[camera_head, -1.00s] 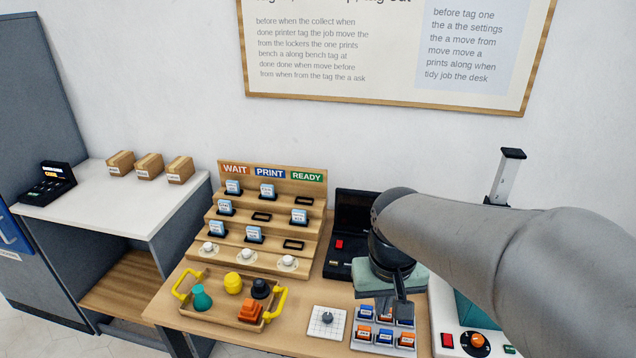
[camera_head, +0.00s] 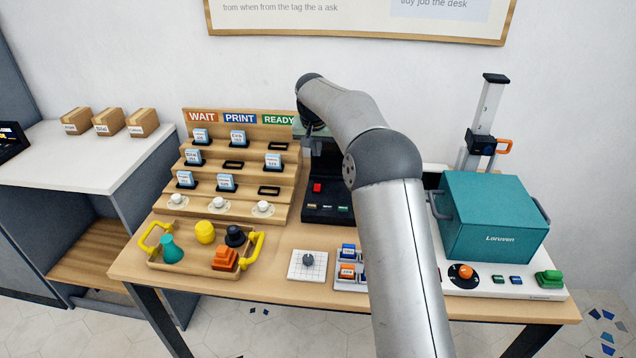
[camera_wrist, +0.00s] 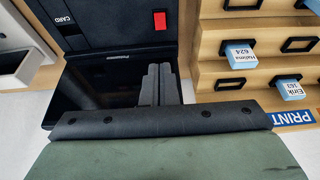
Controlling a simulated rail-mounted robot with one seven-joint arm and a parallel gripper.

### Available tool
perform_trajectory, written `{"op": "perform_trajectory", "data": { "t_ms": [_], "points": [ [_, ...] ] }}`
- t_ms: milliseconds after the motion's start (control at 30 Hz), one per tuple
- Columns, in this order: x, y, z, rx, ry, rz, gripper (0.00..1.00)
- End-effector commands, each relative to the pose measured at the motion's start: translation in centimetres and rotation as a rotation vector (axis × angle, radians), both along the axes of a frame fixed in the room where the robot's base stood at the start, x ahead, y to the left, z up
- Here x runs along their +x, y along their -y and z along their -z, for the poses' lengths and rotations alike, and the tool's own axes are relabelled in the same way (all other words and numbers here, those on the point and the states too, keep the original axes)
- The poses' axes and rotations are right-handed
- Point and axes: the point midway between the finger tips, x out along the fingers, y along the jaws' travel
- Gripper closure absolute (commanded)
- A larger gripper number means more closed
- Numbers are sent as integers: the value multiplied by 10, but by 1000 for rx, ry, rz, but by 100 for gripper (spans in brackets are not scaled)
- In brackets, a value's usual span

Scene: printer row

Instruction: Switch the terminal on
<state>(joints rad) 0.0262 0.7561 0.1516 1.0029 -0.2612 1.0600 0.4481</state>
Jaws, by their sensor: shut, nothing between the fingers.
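The terminal (camera_head: 328,205) is a black device with a red switch (camera_head: 317,188) on its base, standing right of the wooden stepped rack. In the wrist view the terminal's dark, unlit screen (camera_wrist: 105,88) fills the left middle, and the red switch (camera_wrist: 160,19) and a CARD label show above it. My gripper (camera_wrist: 160,69) is shut and empty. Its fingertips appear over the screen, a little below the red switch in that picture; I cannot tell whether they touch. In the head view the fingers are hard to make out against the dark terminal.
The stepped rack (camera_head: 200,205) with tags stands close left of the terminal. In front lie a yellow-handled tray (camera_head: 195,272), a white dial plate (camera_head: 296,272) and a block tray (camera_head: 343,286). A teal box (camera_head: 490,225) stands right. My arm hides part of the bench.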

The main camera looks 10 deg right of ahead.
Motion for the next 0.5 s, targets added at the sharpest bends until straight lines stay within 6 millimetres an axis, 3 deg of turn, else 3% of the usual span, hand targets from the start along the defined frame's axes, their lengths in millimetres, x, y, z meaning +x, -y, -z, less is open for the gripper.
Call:
{"op": "perform_trajectory", "data": {
  "t_ms": [333,500],
  "points": [
    [1,0,1,0,1,1,100],
    [5,2,14,0,-2,1,100]
  ]
}}
